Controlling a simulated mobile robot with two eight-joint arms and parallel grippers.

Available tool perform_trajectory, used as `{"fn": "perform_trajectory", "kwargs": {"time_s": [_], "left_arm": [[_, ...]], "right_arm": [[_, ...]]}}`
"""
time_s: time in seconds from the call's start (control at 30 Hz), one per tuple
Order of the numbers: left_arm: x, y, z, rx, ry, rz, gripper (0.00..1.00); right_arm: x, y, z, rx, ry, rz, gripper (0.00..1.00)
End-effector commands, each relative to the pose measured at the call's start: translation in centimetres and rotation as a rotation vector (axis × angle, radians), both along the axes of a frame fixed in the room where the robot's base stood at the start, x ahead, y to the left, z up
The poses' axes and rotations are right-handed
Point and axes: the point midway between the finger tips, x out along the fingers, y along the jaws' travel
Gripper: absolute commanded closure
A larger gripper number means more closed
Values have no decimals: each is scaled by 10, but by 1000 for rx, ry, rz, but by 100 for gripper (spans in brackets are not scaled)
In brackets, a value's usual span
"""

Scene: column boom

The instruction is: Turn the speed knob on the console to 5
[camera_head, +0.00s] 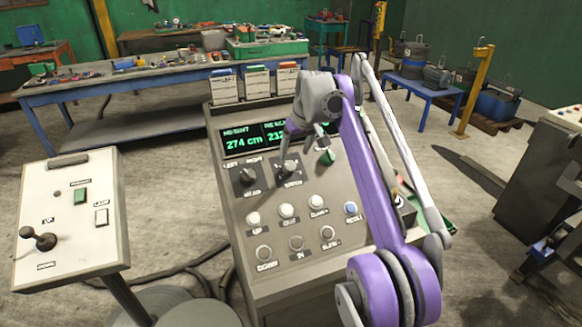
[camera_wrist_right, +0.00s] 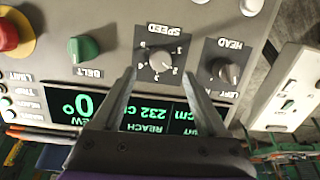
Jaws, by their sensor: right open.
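The console (camera_head: 270,205) stands in front of me with its sloped panel facing up. The dark speed knob (camera_wrist_right: 160,62) shows in the right wrist view under the upside-down SPEED label, with small numbers around it; its setting is too small to read surely. The speed knob also shows in the head view (camera_head: 287,168), partly under the gripper. My right gripper (camera_wrist_right: 159,76) is open and empty, its fingertips on either side of the knob's near part in the wrist view. Whether they touch the panel I cannot tell. My left gripper is not in view.
The head knob (camera_wrist_right: 228,72) and green belt knob (camera_wrist_right: 85,48) flank the speed knob. A red stop button (camera_wrist_right: 10,36) lies beyond. Lit displays (camera_head: 243,141) and several push buttons (camera_head: 287,211) share the panel. A white control box (camera_head: 70,240) stands left.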

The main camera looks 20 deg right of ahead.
Motion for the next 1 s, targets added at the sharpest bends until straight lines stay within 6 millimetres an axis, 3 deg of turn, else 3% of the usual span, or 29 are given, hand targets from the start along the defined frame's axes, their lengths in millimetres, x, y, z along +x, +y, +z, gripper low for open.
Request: {"fn": "perform_trajectory", "kwargs": {"time_s": [0.1, 0.3, 0.73, 0.77, 1.0], "left_arm": [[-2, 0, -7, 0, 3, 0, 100], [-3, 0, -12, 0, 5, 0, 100], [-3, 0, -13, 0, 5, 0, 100], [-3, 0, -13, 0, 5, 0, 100], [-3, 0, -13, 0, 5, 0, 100]], "right_arm": [[9, 1, -25, 0, 1, 1, 24], [20, 1, -51, 0, 0, 0, 24], [25, 1, -61, 0, 0, 0, 24], [25, 1, -61, 0, 0, 0, 26], [25, 1, -61, 0, 0, 0, 69]]}}
